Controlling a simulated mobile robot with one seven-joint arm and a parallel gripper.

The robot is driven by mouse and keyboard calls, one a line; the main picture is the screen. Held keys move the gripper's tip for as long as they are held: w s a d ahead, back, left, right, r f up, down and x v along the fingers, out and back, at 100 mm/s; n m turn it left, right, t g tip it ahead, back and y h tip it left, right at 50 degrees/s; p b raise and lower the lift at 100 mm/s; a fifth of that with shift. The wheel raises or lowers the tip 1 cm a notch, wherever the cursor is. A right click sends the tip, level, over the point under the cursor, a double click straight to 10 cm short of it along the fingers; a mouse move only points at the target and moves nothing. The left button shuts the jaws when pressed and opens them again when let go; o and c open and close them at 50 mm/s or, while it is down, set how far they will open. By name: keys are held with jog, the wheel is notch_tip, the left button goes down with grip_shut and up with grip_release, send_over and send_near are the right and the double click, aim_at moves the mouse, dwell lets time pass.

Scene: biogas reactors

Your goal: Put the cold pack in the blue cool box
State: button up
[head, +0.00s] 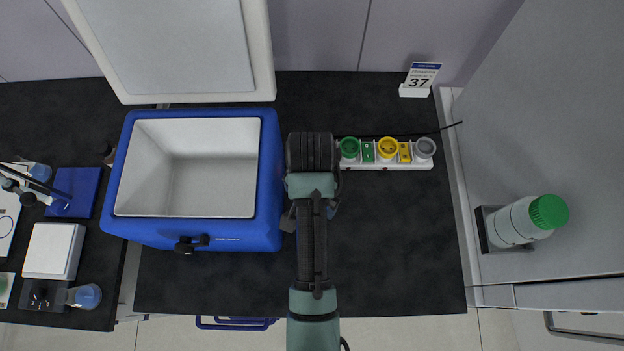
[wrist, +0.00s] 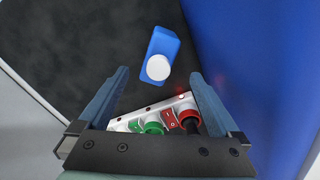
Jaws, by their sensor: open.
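The cold pack (wrist: 163,47), a blue block with a round white cap, lies on the dark bench in the wrist view. It shows just beyond and between the fingertips of my gripper (wrist: 160,76), which is open and empty. In the head view my arm hides the cold pack and most of the gripper. The blue cool box (head: 268,180) stands left of my arm, open, its white inside empty. Its blue side wall (wrist: 245,60) rises close to the right finger in the wrist view.
A strip (head: 395,165) of coloured sockets and switches lies behind my arm to the right; part shows between my fingers. The white lid (head: 180,45) stands raised behind the box. A green-capped bottle (head: 520,220) is at the far right. The dark bench (head: 400,250) is clear at front right.

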notch_tip(320, 180, down, 5)
jog(key=shift+s+d+r+p, duration=0.1)
jog(key=shift+p, duration=0.5)
grip_shut()
